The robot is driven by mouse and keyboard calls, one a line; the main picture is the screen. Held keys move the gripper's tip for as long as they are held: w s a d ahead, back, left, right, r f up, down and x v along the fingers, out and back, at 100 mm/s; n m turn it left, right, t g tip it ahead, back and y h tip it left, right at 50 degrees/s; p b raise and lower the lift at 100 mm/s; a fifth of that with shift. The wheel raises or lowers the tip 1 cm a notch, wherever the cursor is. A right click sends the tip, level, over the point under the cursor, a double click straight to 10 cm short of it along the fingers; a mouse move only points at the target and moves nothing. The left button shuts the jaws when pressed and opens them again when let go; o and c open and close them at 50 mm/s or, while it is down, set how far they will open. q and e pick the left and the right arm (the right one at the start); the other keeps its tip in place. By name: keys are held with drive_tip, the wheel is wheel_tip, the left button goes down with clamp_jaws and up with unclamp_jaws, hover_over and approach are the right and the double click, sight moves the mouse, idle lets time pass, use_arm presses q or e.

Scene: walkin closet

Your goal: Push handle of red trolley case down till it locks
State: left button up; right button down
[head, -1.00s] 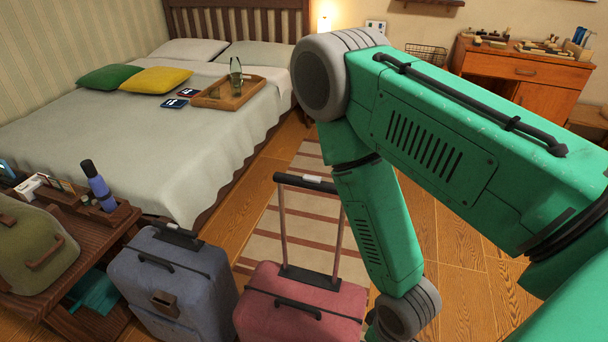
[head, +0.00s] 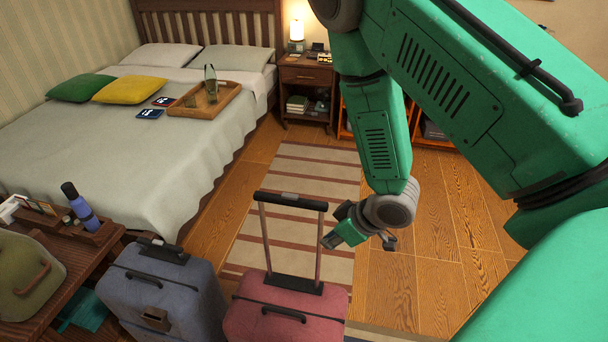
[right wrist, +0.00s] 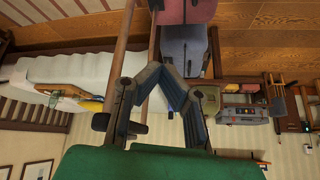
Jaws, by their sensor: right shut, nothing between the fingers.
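The red trolley case (head: 285,313) stands upright at the bottom centre of the head view. Its telescopic handle (head: 290,201) is pulled up, with two thin rods and a dark grip bar on top. My right gripper (head: 330,241) is just right of the handle's right rod, below the level of the grip bar. Its fingers are shut and empty. In the right wrist view the case (right wrist: 182,11) is at the top, and its rods run down past my right gripper's fingers (right wrist: 165,65). Whether the gripper touches a rod I cannot tell. My left gripper is not in view.
A blue-grey suitcase (head: 158,288) stands close left of the red case. A wooden bench (head: 95,262) with a green bag (head: 28,275) is further left. The bed (head: 130,150) is behind. Striped rug (head: 300,170) and open wooden floor lie beyond the handle.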

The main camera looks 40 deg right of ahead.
drive_tip(key=n+t+y+p, duration=0.1)
drive_tip(key=n+y+p, duration=0.1)
drive_tip(key=p, duration=0.1)
approach(299, 197)
drive_tip(key=s+f, duration=0.1)
drive_tip(key=s, duration=0.1)
wheel_tip(299, 197, up, 6)
drive_tip(key=d+n+y+p, duration=0.1)
drive_tip(key=d+n, duration=0.1)
drive_tip(key=x, duration=0.9)
drive_tip(key=shift+w+a, duration=0.2)
drive_tip(key=shift+w, duration=0.35)
wheel_tip(299, 197, down, 3)
drive_tip(key=shift+w+f+p, duration=0.1)
drive_tip(key=shift+f+p, duration=0.15)
drive_tip(key=shift+p, duration=0.05)
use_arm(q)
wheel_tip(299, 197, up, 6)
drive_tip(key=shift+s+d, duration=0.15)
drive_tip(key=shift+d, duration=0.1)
use_arm(e)
drive_tip(key=shift+f, duration=0.45)
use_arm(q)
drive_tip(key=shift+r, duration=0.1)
